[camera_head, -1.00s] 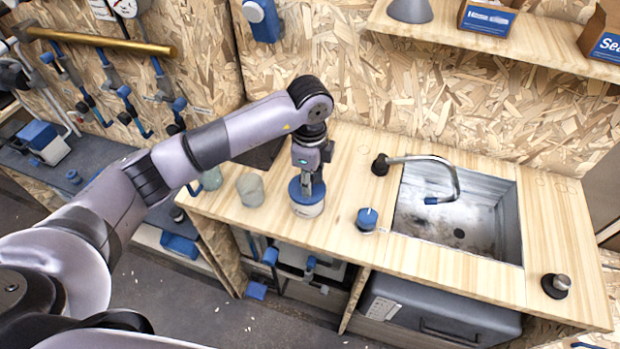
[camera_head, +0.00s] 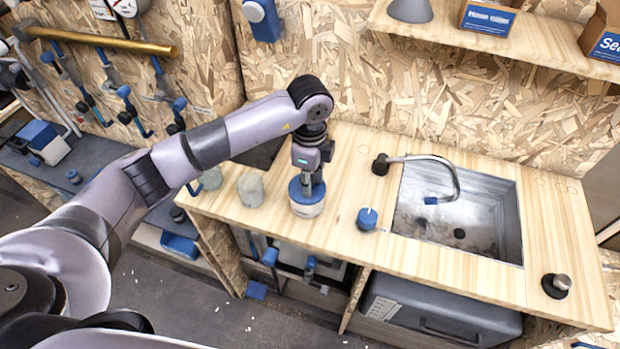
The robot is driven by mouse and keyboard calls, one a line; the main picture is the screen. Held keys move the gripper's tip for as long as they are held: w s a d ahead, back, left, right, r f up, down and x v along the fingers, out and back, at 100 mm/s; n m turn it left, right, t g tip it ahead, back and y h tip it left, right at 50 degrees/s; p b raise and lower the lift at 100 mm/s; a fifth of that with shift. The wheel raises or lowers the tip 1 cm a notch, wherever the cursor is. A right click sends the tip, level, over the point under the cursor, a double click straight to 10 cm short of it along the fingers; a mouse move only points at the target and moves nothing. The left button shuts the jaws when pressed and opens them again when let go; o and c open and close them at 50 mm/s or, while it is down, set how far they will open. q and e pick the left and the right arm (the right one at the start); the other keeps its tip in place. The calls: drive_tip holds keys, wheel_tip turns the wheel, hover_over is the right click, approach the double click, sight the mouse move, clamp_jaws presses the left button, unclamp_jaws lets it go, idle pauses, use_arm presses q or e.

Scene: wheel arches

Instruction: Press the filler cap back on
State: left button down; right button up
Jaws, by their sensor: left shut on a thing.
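My left gripper (camera_head: 309,178) comes down from above onto a round pale jar-like body (camera_head: 308,210) with a blue cap (camera_head: 296,190) on top. The gripper is shut on the blue cap. The cap sits on or right against the body; I cannot tell whether it is fully seated, as the fingers hide part of it. The body stands upright on the wooden counter (camera_head: 340,170). My right gripper is not in view.
A greyish cup (camera_head: 251,189) stands just left of the jar. A blue knob-like piece (camera_head: 367,218) is to its right, then a metal sink (camera_head: 480,243) with a tap (camera_head: 455,175). A dark-based metal knob (camera_head: 556,285) is at the far right. A shelf (camera_head: 500,38) hangs above.

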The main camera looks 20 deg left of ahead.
use_arm(q)
drive_tip(key=shift+f, duration=0.1)
idle(0.8)
drive_tip(key=c, duration=1.2)
unclamp_jaws()
drive_tip(key=o, duration=0.5)
drive_tip(key=shift+c, duration=0.2)
drive_tip(key=shift+r+p, duration=0.7)
drive_tip(key=shift+r, duration=0.35)
drive_tip(key=shift+r+p, duration=1.7)
drive_tip(key=shift+r, duration=0.75)
